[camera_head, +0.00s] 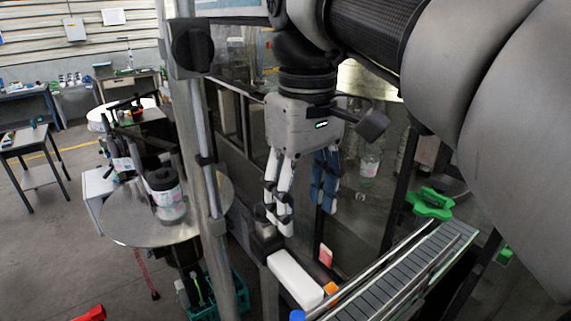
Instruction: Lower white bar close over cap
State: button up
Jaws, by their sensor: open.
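A white bar (296,279) lies at the lower middle, beside the left end of the conveyor. A small orange cap (330,288) shows just right of its near end, and a blue cap (297,315) shows at the bottom edge of the picture. I cannot tell which cap the task names, nor whether the bar touches either one. My gripper (303,213) points down above the bar, with pale fingers on the left and bluish fingers on the right. It is open and empty, apart from the bar.
A grey conveyor (405,278) with metal rails runs up to the right. A green knob (430,203) stands behind it. A glass-like panel is close behind my gripper.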

aim_at(300, 279)
notch_tip(300, 279, down, 16)
jog(key=shift+b, duration=0.85)
jog(key=shift+c, duration=0.4)
grip_shut()
